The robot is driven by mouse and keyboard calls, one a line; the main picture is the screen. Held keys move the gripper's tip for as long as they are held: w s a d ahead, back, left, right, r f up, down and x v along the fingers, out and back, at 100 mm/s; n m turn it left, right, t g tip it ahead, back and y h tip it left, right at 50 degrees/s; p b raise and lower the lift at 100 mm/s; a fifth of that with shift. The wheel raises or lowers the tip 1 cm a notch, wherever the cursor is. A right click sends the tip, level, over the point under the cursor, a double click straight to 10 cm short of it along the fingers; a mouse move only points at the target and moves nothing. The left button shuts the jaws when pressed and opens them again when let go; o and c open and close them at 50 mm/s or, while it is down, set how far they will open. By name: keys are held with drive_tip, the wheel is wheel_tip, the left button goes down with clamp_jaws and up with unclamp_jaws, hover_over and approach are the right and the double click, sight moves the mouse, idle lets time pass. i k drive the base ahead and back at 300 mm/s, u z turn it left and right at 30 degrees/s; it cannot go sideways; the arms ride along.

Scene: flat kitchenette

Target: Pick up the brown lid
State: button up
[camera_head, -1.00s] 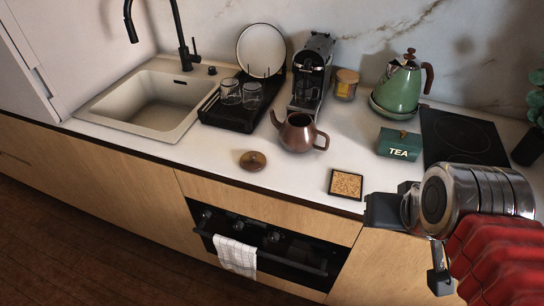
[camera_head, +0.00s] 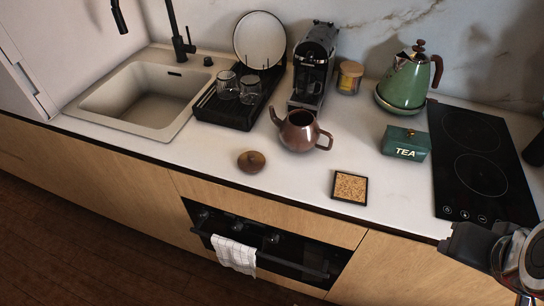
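The round brown lid (camera_head: 251,161) lies on the white countertop near its front edge, with its small knob on top. The brown teapot (camera_head: 299,131) stands behind and to the right of it, apart from it, with its top open. My gripper (camera_head: 452,243) is at the lower right, in front of the counter edge and far to the right of the lid. Its dark end shows, but I cannot make out the gap between its fingers. Nothing covers the lid.
A cork trivet (camera_head: 350,187) lies right of the lid. A green tea box (camera_head: 406,142), a green kettle (camera_head: 410,79) and a black hob (camera_head: 476,160) are further right. A black dish rack (camera_head: 229,109) and sink (camera_head: 139,100) are left. The counter around the lid is clear.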

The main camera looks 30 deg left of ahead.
sight(250, 162)
drive_tip(key=z, duration=0.15)
drive_tip(key=k, duration=1.45)
drive_tip(key=u, duration=1.65)
drive_tip(key=i, duration=0.8)
